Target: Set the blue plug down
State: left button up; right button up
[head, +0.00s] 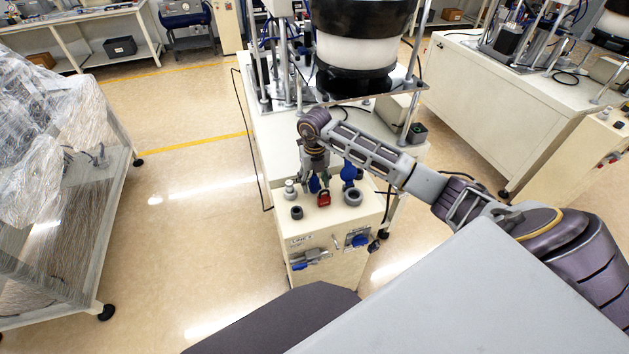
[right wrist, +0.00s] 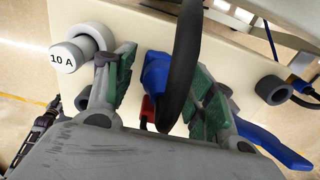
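The blue plug (right wrist: 155,75) shows between the two fingers of my right gripper (right wrist: 163,75) in the right wrist view. A thick black cable passes in front of it and hides part of it. The fingers stand apart, with narrow gaps visible on both sides of the plug. In the head view my right gripper (head: 316,180) points down over the top of the cream cabinet (head: 335,225), with the blue plug (head: 314,185) at its fingers. I cannot tell whether the plug touches the cabinet top. My left gripper is not in view.
A red padlock (head: 323,199) lies close by the gripper. A dark ring (head: 297,212), a grey ring (head: 353,197) and a blue object (head: 348,172) are around it. A cylinder marked 10 A (right wrist: 65,57) is beside one finger. A bowl feeder (head: 360,45) stands behind.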

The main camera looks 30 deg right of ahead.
jog(key=shift+r, duration=0.65)
notch_tip(320, 180, up, 4)
jog(key=shift+r, duration=0.15)
notch_tip(320, 180, up, 5)
jog(key=shift+f, duration=0.15)
jog(key=shift+r, duration=0.9)
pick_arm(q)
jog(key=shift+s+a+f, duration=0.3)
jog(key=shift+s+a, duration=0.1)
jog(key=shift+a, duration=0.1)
pick_arm(e)
jog(key=shift+r, duration=0.15)
